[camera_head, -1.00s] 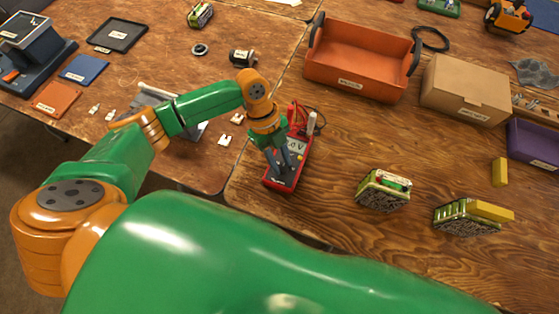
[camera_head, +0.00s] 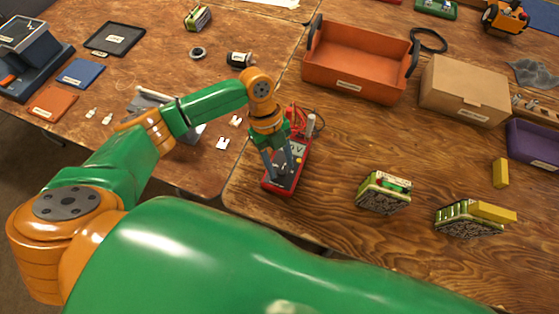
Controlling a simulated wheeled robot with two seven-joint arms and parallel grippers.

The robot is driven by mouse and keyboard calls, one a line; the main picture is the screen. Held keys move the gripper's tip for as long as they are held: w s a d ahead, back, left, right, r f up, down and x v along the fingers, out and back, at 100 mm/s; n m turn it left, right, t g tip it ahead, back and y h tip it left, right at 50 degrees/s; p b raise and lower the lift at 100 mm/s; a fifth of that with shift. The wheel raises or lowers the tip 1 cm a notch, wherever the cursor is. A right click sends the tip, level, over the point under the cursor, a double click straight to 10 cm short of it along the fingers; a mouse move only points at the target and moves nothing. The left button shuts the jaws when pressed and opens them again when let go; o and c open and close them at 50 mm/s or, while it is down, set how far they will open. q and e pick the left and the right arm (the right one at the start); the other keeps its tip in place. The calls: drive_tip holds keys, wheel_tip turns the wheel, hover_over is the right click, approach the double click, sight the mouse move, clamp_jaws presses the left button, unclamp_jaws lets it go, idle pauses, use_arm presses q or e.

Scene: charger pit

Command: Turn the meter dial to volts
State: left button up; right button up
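The meter (camera_head: 281,191) is a red handheld unit with a grey face, lying near the left edge of the right-hand table. Its display shows a "V" beside my fingers; the rest of the reading is covered. My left gripper (camera_head: 281,172) points down over the meter's face from above, with its two grey fingers spread apart. The dial is around the fingertips and mostly hidden, so I cannot tell its setting or whether the fingers touch it. Red and white probes (camera_head: 311,124) stand at the meter's far end. My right gripper is not in view.
An orange bin (camera_head: 357,68) and a cardboard box (camera_head: 464,91) stand behind and to the right. Battery-like packs (camera_head: 384,193) and (camera_head: 468,219) sit to the right, with a yellow block (camera_head: 501,173).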

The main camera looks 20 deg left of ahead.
use_arm(q)
drive_tip(key=shift+o, duration=0.4)
drive_tip(key=shift+r, duration=0.1)
drive_tip(key=v, duration=0.7)
drive_tip(key=shift+b, duration=0.4)
